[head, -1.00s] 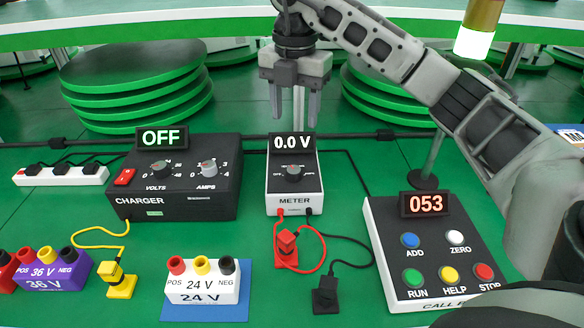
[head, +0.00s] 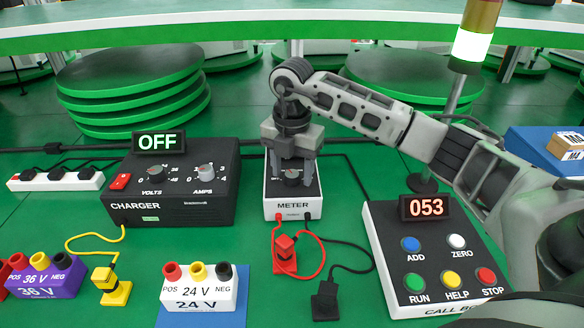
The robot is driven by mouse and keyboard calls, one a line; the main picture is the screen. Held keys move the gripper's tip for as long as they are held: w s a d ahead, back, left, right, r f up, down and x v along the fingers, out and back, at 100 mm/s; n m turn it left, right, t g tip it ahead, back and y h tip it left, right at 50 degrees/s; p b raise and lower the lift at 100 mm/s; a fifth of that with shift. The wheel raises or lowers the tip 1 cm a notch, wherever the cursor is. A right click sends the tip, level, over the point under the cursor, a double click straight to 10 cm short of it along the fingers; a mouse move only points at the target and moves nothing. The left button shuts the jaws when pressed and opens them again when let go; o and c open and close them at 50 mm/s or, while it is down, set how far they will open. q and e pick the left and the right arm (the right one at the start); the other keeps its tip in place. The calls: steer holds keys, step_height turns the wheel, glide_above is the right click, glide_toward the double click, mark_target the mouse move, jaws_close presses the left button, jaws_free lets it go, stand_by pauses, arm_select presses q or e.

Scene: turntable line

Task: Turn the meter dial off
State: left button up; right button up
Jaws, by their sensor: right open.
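The meter (head: 291,208) is a white and black box in the middle of the table. Its round dark dial (head: 292,178) shows on the sloped black face. My right gripper (head: 292,182) has come down over the meter from above, with its two fingers apart, one at each side of the dial. I cannot tell whether the fingers touch the dial. The gripper hides the meter's display and most of the dial's markings. My left gripper is not in view.
Left of the meter stands the charger (head: 170,208), reading OFF. On the right is the call box (head: 440,290) with several coloured buttons. In front lie a red plug (head: 285,253), a black plug (head: 325,300) and the 24 V battery (head: 199,291).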

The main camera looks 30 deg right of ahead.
steer(key=c, duration=1)
steer(key=shift+o, duration=0.2)
steer(key=shift+n, duration=0.5)
steer(key=n, duration=0.3)
steer(key=shift+n, duration=0.4)
steer(key=n, duration=0.5)
steer(key=o, duration=1)
steer(key=shift+c, duration=0.2)
steer(key=shift+r, duration=0.1)
